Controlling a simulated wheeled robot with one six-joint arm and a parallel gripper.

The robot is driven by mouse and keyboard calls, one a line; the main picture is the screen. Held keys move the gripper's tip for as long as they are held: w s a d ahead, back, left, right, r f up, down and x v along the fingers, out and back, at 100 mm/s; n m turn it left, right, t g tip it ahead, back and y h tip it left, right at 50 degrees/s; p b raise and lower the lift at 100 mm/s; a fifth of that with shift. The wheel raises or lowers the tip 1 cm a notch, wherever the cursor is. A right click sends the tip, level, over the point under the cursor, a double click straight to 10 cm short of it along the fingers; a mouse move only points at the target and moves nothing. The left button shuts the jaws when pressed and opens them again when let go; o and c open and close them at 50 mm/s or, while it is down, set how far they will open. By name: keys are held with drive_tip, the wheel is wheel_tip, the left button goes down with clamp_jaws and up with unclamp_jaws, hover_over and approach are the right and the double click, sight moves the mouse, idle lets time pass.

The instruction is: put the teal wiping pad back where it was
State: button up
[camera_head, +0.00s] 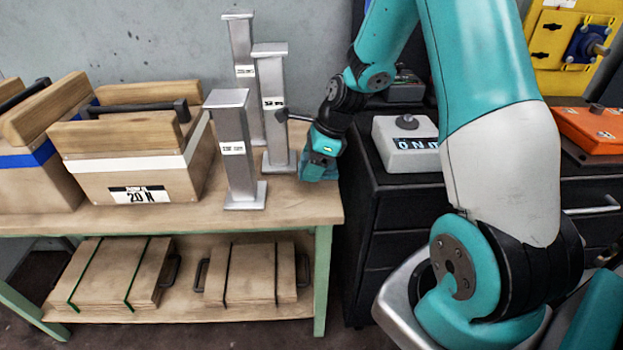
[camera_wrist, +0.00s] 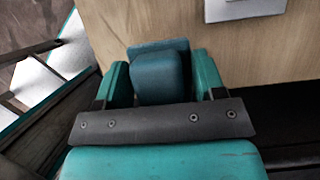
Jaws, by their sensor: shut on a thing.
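The teal wiping pad (camera_wrist: 158,72) sits between the two fingers of my gripper (camera_wrist: 160,85) in the wrist view. It has a block-like grip on a flat, wider base. My gripper is shut on it. In the head view my gripper (camera_head: 319,165) is low at the right end of the wooden bench top (camera_head: 300,208), close to the metal posts. There the pad is mostly hidden by my gripper. The pad is at or just above the wood; I cannot tell whether it touches.
Several metal posts (camera_head: 235,150) stand just left of my gripper. A wooden box marked 20 N (camera_head: 130,180) is farther left. A black cabinet (camera_head: 400,205) with a grey device (camera_head: 405,150) adjoins on the right. The front right of the bench top is clear.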

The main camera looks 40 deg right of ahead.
sight(312, 187)
drive_tip(key=shift+f+b, duration=0.3)
drive_tip(key=shift+f, duration=1.75)
drive_tip(key=shift+f, duration=0.2)
drive_tip(key=o, duration=1)
drive_tip(key=shift+r, duration=0.15)
